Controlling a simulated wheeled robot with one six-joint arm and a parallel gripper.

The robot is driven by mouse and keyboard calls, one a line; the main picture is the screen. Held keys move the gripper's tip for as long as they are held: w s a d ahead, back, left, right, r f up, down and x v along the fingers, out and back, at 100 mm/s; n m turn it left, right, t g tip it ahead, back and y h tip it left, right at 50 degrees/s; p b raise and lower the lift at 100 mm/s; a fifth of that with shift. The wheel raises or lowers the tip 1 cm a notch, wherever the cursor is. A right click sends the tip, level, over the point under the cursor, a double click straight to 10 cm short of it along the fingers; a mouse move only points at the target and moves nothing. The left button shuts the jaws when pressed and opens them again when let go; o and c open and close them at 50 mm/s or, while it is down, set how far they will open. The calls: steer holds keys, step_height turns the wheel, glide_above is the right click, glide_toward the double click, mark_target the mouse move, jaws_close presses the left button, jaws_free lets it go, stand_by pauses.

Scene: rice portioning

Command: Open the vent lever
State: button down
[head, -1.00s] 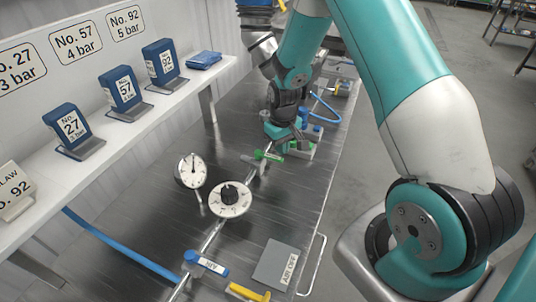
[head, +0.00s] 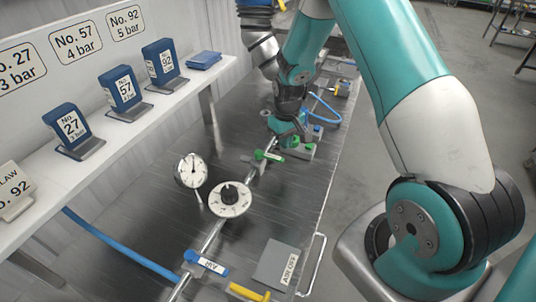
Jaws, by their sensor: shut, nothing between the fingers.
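A green lever (head: 269,156) lies across the pipe on the metal bench, just below my gripper in the head view. Its label is too small to read, so I cannot tell whether it is the vent lever. My gripper (head: 288,135) is shut and empty, pointing down above the bench beyond the green lever. A green-and-grey fitting (head: 300,150) sits just right of the gripper, partly hidden by it. A blue lever (head: 206,263) marked "MV" and a yellow lever (head: 249,292) are nearer the front.
A round dial (head: 231,199) and an upright gauge (head: 191,171) stand along the pipe. A grey plate (head: 277,264) lies at the bench's right edge. A blue hose (head: 324,109) curves beyond the gripper. A shelf (head: 120,130) with blue numbered blocks runs along the left.

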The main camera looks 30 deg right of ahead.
steer(key=shift+w+d, duration=0.65)
steer(key=shift+d, duration=0.25)
step_height(320, 180, up, 7)
steer(key=a+p, duration=0.1)
steer(key=p, duration=0.4)
steer(key=shift+s, duration=0.35)
